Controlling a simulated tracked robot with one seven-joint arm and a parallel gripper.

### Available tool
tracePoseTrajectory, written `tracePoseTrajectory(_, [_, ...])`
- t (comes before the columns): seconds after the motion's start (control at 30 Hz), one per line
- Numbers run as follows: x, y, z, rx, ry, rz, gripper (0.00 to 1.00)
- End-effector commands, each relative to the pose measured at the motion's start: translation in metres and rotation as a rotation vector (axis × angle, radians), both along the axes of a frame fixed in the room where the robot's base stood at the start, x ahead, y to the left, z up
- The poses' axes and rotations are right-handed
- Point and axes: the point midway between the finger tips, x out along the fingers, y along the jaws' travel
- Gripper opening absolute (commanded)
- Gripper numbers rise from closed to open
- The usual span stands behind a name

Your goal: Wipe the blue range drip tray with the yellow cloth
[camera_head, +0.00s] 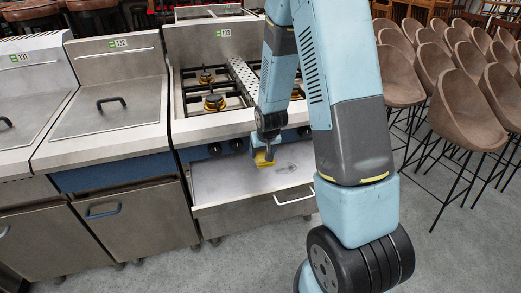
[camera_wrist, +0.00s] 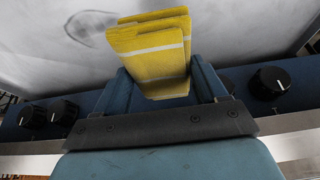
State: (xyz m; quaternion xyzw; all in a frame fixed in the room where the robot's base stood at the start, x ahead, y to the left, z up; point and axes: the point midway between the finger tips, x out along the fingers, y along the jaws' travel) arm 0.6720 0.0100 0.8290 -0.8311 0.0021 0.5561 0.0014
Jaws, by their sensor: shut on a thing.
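The yellow cloth (camera_head: 264,159) is folded, and its white stripes show in the wrist view (camera_wrist: 160,50). My gripper (camera_head: 263,152) is shut on it, and both blue fingers show beside the cloth in the wrist view (camera_wrist: 165,85). The drip tray (camera_head: 225,185) is the open pull-out under the blue knob panel of the range, with a grey-white surface and a white handle. The cloth is over its back part; I cannot tell whether it touches. A dark curved mark (camera_wrist: 88,28) shows on the pale surface in the wrist view.
The range (camera_head: 220,122) has burners with dark grates just above the tray. Black knobs (camera_wrist: 268,82) sit close beside my gripper. Lidded steel units (camera_head: 110,105) stand at left. Brown stools (camera_head: 462,110) stand at right. The floor in front is clear.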

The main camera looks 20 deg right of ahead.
Motion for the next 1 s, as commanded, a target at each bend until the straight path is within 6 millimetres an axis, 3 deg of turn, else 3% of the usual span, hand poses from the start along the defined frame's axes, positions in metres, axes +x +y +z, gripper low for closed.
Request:
tracePoseTrajectory(0.13, [0.0, 0.013, 0.0, 0.0, 0.0, 0.023, 0.47])
tracePoseTrajectory(0.47, [-0.001, 0.018, -0.005, 0.0, 0.001, 0.031, 0.47])
tracePoseTrajectory(1.0, [-0.001, 0.018, -0.051, 0.0, 0.002, 0.03, 0.47])
